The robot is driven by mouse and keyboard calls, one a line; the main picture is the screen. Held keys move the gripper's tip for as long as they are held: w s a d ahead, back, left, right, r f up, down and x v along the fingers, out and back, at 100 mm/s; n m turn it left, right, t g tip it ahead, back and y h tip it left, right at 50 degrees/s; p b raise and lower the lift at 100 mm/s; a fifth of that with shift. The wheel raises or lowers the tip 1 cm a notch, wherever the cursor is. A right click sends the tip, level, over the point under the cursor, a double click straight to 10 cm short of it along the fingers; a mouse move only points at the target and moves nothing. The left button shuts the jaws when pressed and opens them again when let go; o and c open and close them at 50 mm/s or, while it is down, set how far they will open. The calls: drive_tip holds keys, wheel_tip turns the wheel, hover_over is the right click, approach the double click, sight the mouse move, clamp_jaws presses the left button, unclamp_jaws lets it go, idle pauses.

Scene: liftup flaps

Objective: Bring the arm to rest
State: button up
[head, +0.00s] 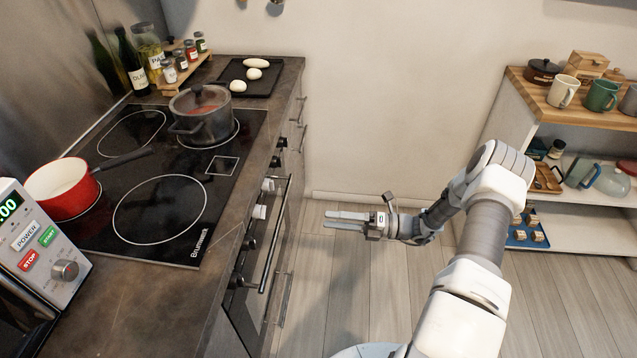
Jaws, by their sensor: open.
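My gripper (347,220) is in the middle of the head view, at the end of my white and grey arm (480,230). The arm rises from the bottom right, bends at a high elbow and reaches back to the left. The gripper points left toward the oven front. Its two flat fingers lie apart with a narrow gap, and nothing shows between them. It is over the open floor and appears apart from the oven and its handle (275,235).
The counter with a black cooktop (165,190) is at left, holding a grey pot (201,118), a red pan (62,190) and a microwave (40,260). A shelf (590,118) with mugs stands at right. Wooden floor (330,300) is clear between them.

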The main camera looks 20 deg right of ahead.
drive_tip(key=s+a+r+n+g+h+p, duration=0.1)
drive_tip(key=s+a+r+n+g+h, duration=0.15)
drive_tip(key=r+n, duration=0.45)
drive_tip(key=s+a+r+n+g+h+p, duration=0.1)
drive_tip(key=s+a+r+n+g+h, duration=0.2)
drive_tip(key=r+n, duration=0.4)
drive_tip(key=s+a+r+n+g+h+p, duration=0.1)
drive_tip(key=s+r+n+g+h+p, duration=0.25)
drive_tip(key=r, duration=0.55)
drive_tip(key=s+r+n+t+h+p, duration=0.1)
drive_tip(key=s+r+n+t+h, duration=0.7)
drive_tip(key=s+r+n, duration=0.6)
wheel_tip(320, 180, up, 3)
drive_tip(key=n, duration=0.5)
drive_tip(key=shift+s+d, duration=0.15)
drive_tip(key=shift+d, duration=0.2)
